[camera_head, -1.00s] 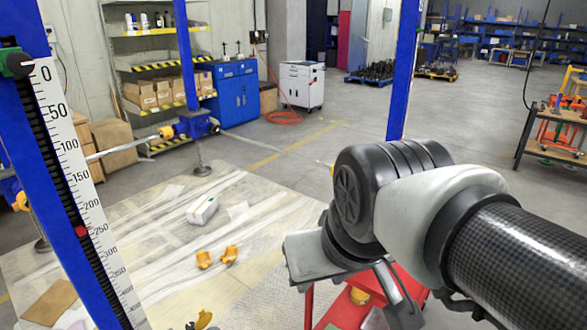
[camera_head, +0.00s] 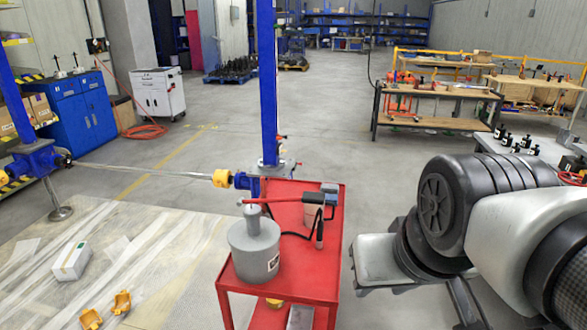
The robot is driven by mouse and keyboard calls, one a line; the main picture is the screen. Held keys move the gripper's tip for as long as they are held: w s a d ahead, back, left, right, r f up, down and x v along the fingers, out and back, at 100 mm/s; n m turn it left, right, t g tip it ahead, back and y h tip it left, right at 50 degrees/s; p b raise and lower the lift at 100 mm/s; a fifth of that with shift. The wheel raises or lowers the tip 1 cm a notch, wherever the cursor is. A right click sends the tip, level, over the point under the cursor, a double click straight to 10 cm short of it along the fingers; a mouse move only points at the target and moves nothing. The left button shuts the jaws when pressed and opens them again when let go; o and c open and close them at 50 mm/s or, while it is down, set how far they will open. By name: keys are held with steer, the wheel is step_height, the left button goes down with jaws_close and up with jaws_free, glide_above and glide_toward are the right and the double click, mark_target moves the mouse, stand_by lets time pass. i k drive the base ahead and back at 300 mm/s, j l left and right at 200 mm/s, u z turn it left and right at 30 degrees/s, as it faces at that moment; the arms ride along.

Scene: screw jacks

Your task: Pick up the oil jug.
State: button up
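A grey cylindrical can (camera_head: 254,250) with a narrower neck stands upright on the top of a red cart (camera_head: 310,270). It may be the oil jug, but I cannot read its label. A red lever handle (camera_head: 285,199) with a dark hose lies behind and beside it. A small beige container (camera_head: 313,208) stands at the back of the cart, partly hidden by the handle. My gripper (camera_head: 465,302) is at the lower right, beside the cart and apart from the can. It is mostly hidden by my wrist and the frame edge, so its opening does not show.
A blue post (camera_head: 267,90) stands behind the cart. A workbench (camera_head: 437,93) and a table with several small dark bottles (camera_head: 507,139) are at the right. A white box (camera_head: 71,260) and yellow pieces (camera_head: 121,302) lie on the floor sheet. Floor between cart and workbench is clear.

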mark_target(310, 210)
steer(key=u, duration=2.15)
steer(key=z, duration=2.45)
steer(key=i+l+z, duration=0.1)
steer(key=l, duration=0.25)
steer(key=i+l+z, duration=0.15)
steer(key=l, duration=0.15)
steer(key=i+l+z, duration=0.1)
steer(key=l, duration=0.2)
steer(key=i+l, duration=0.35)
steer(key=i, duration=0.25)
steer(key=i+l+u, duration=0.15)
steer(key=i+l, duration=0.25)
steer(key=i, duration=0.15)
steer(key=i+u, duration=0.2)
steer(key=u, duration=0.2)
steer(key=i+u, duration=0.2)
steer(key=u, duration=0.15)
steer(key=i+l+u, duration=0.15)
steer(key=u, duration=0.25)
steer(key=i+l+u, duration=0.15)
steer(key=u, duration=0.25)
